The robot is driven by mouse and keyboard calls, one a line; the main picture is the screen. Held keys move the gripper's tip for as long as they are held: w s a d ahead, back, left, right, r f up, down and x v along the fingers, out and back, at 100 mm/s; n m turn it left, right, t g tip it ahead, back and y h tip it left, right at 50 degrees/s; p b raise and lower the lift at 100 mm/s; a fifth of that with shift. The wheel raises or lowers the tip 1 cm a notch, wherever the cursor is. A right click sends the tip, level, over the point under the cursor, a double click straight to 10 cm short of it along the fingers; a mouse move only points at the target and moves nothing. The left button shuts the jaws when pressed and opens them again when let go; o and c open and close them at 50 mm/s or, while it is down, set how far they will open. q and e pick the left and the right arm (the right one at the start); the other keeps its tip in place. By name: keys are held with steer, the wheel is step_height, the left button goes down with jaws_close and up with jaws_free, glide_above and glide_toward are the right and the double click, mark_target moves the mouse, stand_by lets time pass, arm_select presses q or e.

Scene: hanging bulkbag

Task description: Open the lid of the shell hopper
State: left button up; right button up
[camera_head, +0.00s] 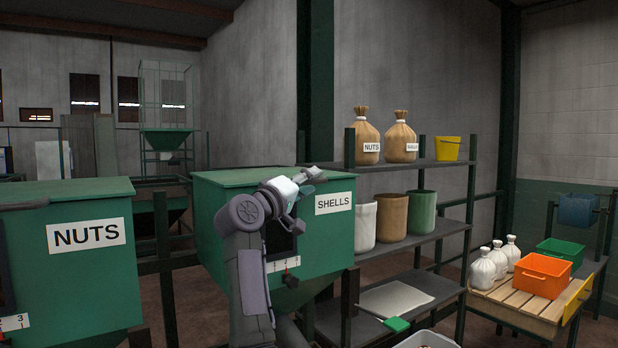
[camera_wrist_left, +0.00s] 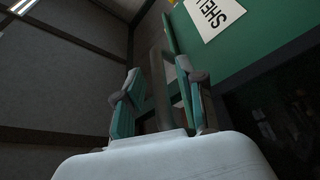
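The green shell hopper (camera_head: 225,215) stands in the middle of the head view, with a white SHELLS label (camera_head: 334,203) on its front. Its flat lid (camera_head: 235,178) lies level on top. My left gripper (camera_head: 310,174) is at the front edge of the lid, near the label's top. In the left wrist view the two fingers (camera_wrist_left: 160,100) stand apart, with a greyish bar-like part between them; I cannot tell whether they touch it. The label also shows in that view (camera_wrist_left: 214,14). My right gripper is in neither view.
The green nuts hopper (camera_head: 85,275) stands at the left. A dark shelf rack (camera_head: 440,232) with sacks, bins and a yellow bucket (camera_head: 447,148) is right of the shell hopper. A wooden pallet table (camera_head: 505,303) carries white bags and an orange crate (camera_head: 542,275).

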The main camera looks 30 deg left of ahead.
arm_select(q)
steer(key=shift+w, duration=0.15)
jaws_close()
stand_by(0.4)
